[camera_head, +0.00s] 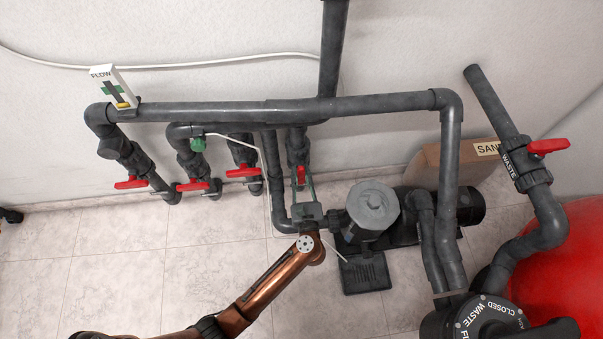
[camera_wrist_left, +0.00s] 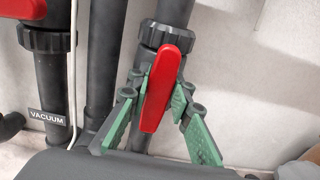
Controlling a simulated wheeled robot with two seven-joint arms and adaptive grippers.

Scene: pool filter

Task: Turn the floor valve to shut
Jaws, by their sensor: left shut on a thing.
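My left gripper (camera_head: 302,184) reaches up from the lower left to the valve nearest the pump. Its green fingers lie on either side of that valve's red handle (camera_wrist_left: 162,88), and the gripper is shut on it. In the wrist view the handle runs roughly along its dark grey pipe (camera_wrist_left: 171,12), tilted slightly. In the head view the fingers and wrist partly hide this red handle (camera_head: 301,174). I see no readable floor label on this valve. My right gripper is not in view.
Three other red handles (camera_head: 131,183) (camera_head: 193,186) (camera_head: 243,172) sit to the left, roughly crosswise. A label reading VACUUM (camera_wrist_left: 46,117) is on the neighbouring pipe. The pump (camera_head: 372,207) stands close on the right. A thin white cable hangs between pipes. Tiled floor (camera_head: 110,270) is clear at left.

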